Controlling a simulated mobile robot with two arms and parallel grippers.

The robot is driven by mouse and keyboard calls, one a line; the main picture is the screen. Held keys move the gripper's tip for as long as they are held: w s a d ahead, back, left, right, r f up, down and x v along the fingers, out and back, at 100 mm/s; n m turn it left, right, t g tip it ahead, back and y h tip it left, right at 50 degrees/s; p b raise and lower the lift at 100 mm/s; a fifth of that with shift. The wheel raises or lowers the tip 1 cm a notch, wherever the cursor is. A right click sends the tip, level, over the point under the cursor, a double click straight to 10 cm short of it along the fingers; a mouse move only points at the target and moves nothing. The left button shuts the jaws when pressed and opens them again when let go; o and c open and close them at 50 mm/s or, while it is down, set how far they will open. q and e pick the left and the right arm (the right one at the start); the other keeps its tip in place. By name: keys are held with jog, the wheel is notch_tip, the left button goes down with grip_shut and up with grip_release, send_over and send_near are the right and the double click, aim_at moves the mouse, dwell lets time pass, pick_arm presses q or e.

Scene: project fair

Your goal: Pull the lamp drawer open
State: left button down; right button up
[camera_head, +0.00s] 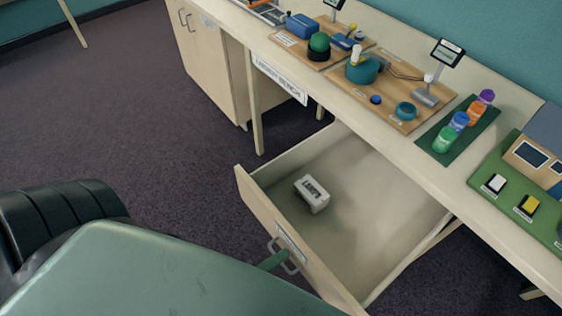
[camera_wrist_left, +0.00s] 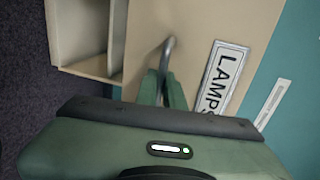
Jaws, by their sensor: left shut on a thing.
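The lamp drawer (camera_head: 268,222) stands pulled far out from under the bench, and its inside shows. Its front has a metal handle (camera_head: 291,268) and a label; in the left wrist view the label (camera_wrist_left: 222,78) reads LAMPS. My left gripper (camera_head: 274,261) is at the drawer front, shut on the handle. In the left wrist view its green fingers (camera_wrist_left: 162,88) close around the handle bar (camera_wrist_left: 167,50). A small white labelled box (camera_head: 312,194) lies in the drawer. My green arm hides the near lower part of the drawer front. My right gripper is not in view.
The bench top (camera_head: 372,110) above holds wooden boards with devices, a dark green mat (camera_head: 458,130) with several coloured bottles, and a green board at right. A cabinet (camera_head: 205,60) stands at upper left. Dark carpet left of the drawer is clear.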

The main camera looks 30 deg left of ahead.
pick_arm(q)
jog(key=c, duration=1.8)
grip_release()
jog(key=shift+s, duration=0.1)
jog(key=b+v, duration=0.1)
jog(key=v, duration=0.6)
jog(key=shift+s, duration=0.3)
jog(key=shift+a, duration=0.1)
